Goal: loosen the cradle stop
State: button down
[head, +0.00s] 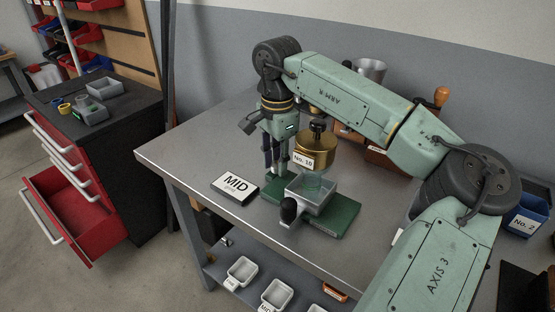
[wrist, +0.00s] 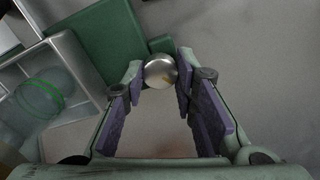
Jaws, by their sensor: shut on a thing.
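My gripper (head: 276,168) points down behind the green stand. In the wrist view its two purple-padded fingers (wrist: 160,75) are closed on a round shiny metal knob (wrist: 160,70), which I take to be the cradle stop. The knob sits beside a small green block at the edge of the green base (wrist: 105,42). A black knob (head: 289,210) stands at the tray's front.
A black block (head: 235,189) marked MID lies left of the stand on the grey bench (head: 185,150). A blue bin (head: 526,222) labelled No. 2 is at the right. Small white trays (head: 242,270) stand on the lower shelf. The bench's left part is clear.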

jog(key=shift+n, duration=1.8)
jog(key=c, duration=1.3)
grip_release()
jog(key=shift+r, duration=0.1)
notch_tip(320, 180, up, 12)
